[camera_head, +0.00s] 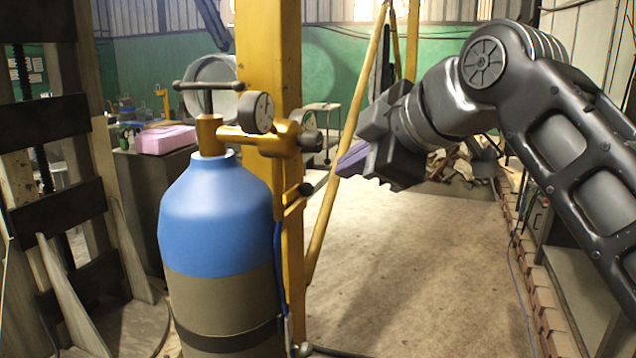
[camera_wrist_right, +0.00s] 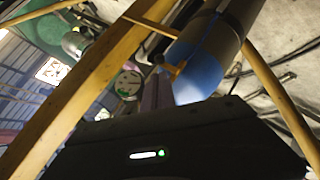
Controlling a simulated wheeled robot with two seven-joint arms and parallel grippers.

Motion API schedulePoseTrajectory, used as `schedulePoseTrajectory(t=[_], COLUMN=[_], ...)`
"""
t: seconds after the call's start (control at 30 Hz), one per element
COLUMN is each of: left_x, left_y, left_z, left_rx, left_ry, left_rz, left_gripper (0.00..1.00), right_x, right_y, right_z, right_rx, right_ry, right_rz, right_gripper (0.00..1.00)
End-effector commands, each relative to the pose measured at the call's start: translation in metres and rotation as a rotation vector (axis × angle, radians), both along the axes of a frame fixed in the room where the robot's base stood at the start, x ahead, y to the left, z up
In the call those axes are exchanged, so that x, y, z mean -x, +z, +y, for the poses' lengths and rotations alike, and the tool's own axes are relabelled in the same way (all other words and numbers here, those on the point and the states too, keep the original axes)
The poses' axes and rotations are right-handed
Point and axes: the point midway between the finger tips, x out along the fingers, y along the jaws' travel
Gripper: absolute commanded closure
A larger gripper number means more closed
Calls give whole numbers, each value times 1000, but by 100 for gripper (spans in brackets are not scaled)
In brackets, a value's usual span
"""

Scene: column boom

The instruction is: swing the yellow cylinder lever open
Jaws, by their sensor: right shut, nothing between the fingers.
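A gas cylinder (camera_head: 215,215) with a blue shoulder and a brownish body stands upright at the left centre. A brass-yellow valve (camera_head: 209,135) sits on its neck, with a dark T-shaped handle (camera_head: 208,86) on top and a round gauge (camera_head: 256,112) at its side. I cannot tell which part is the lever. My right gripper (camera_head: 350,160) is to the right of the valve, apart from it, with its purple fingers shut and empty. In the right wrist view the blue cylinder top (camera_wrist_right: 197,80) is upper right of the fingers (camera_wrist_right: 155,92). My left gripper is out of view.
A thick yellow column (camera_head: 268,60) stands right behind the cylinder. A thin yellow strut (camera_head: 345,150) slants past my right gripper. A dark cabinet with a pink block (camera_head: 166,139) is behind left. The floor (camera_head: 410,270) at centre right is clear.

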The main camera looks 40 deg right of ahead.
Motion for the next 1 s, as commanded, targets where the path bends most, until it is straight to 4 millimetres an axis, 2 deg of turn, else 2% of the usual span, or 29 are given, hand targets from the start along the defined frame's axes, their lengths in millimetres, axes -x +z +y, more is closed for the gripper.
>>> schedulePoseTrajectory(t=[0.3, 0.5, 0.7, 1.0], left_x=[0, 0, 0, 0], left_y=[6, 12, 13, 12], left_z=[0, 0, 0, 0], left_rx=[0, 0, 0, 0], left_ry=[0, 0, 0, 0], left_rz=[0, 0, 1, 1], left_gripper=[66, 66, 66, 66], right_x=[-55, -79, -87, -87], right_y=[-35, -50, -55, -56], right_z=[-4, -6, -7, -6], right_rx=[0, -1, 0, 0], right_ry=[0, -1, 0, 0], right_rz=[4, 3, -1, -1], right_gripper=[100, 100, 100, 100])
